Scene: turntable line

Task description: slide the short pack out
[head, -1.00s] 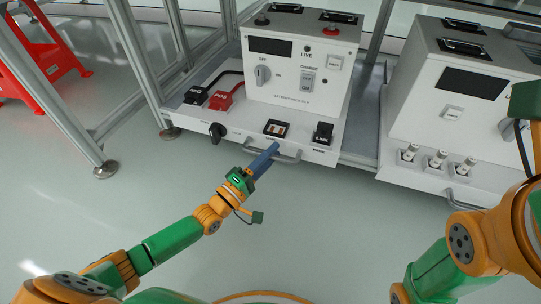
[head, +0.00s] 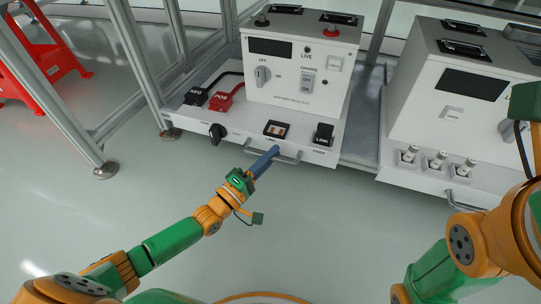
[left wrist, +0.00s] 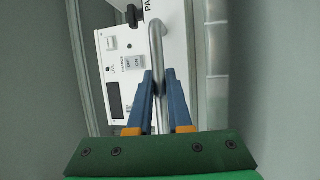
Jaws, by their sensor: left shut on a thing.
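The white pack on the left (head: 290,95) sits on a tray with a grey bar handle (head: 287,159) along its front edge. I cannot tell from size alone which pack is the short one. My right gripper's fingers are out of view.
The left tray carries a black and a red connector (head: 222,98), a black knob (head: 217,131) and a black switch (head: 322,133). Metal frame posts (head: 140,65) stand left of it. A red stool (head: 45,55) is far left. The floor in front is clear.

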